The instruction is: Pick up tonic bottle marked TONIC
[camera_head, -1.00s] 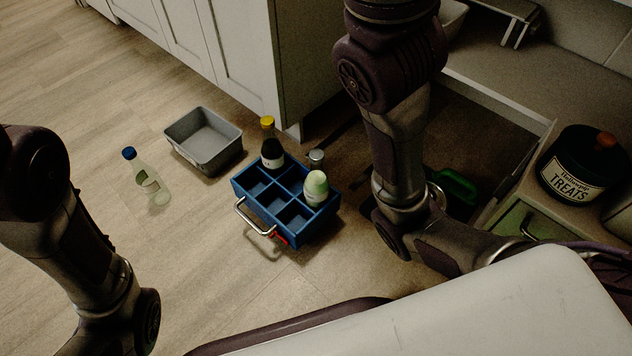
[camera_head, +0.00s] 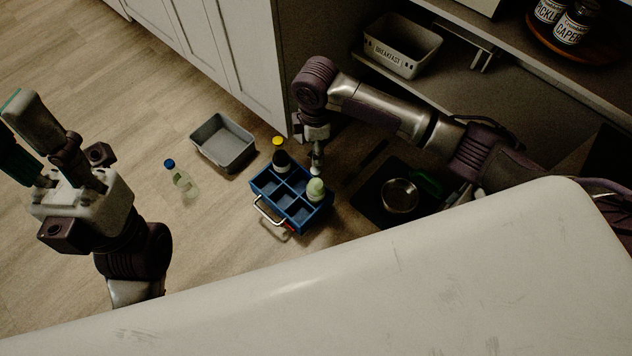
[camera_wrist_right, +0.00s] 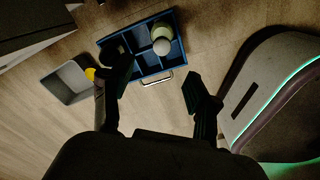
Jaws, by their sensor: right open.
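No label reading TONIC is legible, so I cannot tell which bottle it marks. A clear bottle with a blue cap (camera_head: 183,182) stands on the floor.
A grey bin (camera_head: 223,145) sits on the floor behind the caddy, near white cabinets (camera_head: 240,60). A metal bowl (camera_head: 400,195) lies on a dark mat at right. A BREAKFAST bin (camera_head: 402,48) stands on the shelf.

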